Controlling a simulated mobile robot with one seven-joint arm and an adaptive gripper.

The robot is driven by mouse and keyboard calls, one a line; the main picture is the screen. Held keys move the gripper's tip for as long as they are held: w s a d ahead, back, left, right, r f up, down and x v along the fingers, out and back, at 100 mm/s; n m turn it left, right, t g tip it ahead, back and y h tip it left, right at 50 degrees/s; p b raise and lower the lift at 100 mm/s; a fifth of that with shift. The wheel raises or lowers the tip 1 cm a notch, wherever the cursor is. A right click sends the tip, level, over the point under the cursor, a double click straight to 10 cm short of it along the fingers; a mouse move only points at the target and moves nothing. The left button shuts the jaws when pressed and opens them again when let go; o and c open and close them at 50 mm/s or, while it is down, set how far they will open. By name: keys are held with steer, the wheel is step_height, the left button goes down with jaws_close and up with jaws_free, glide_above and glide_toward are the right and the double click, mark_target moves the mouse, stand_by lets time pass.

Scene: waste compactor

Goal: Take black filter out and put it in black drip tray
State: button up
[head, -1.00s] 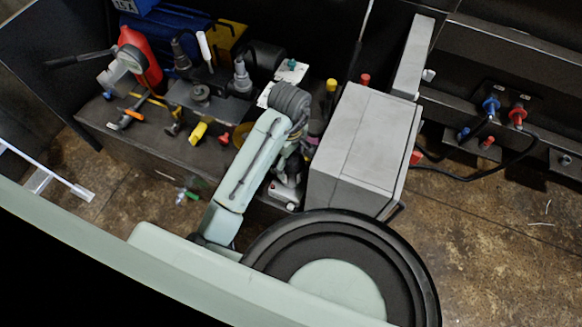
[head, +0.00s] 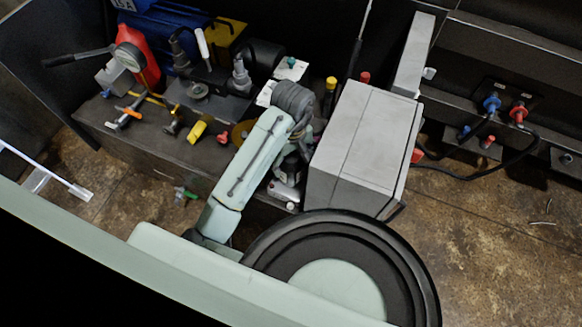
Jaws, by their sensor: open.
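I cannot pick out the black filter or the black drip tray with certainty. A rounded black body (head: 266,60) sits at the back of the bench, just behind my arm's elbow; whether it is the filter is unclear. A dark block (head: 210,103) with a grey knob on top lies left of my arm. My arm reaches up over the bench front and bends down at the grey elbow, left of the grey box.
A grey box (head: 362,145) stands close right of my arm. A red pump (head: 138,58), blue machine (head: 168,35), yellow-handled tool (head: 197,131) and small tools crowd the bench (head: 150,150). Red and blue fittings (head: 505,108) with black hoses are at right. Floor (head: 480,225) is open at lower right.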

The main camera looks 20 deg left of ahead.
steer(key=shift+s+d+m, duration=0.1)
steer(key=shift+d+m, duration=0.55)
steer(key=shift+m, duration=0.25)
steer(key=shift+a+f+m+b, duration=0.1)
steer(key=shift+a+m+b, duration=0.1)
steer(key=shift+m+b, duration=0.7)
steer(key=m, duration=0.3)
steer(key=shift+a, duration=0.4)
steer(key=m+b, duration=0.1)
steer(key=m, duration=0.1)
steer(key=m+b, duration=0.1)
steer(key=shift+a+m, duration=0.3)
steer(key=shift+m, duration=0.8)
steer(key=m+b, duration=0.2)
steer(key=m, duration=0.1)
steer(key=shift+m, duration=0.3)
steer(key=shift+d+m, duration=0.15)
steer(key=shift+m, duration=0.65)
steer(key=shift+c, duration=0.3)
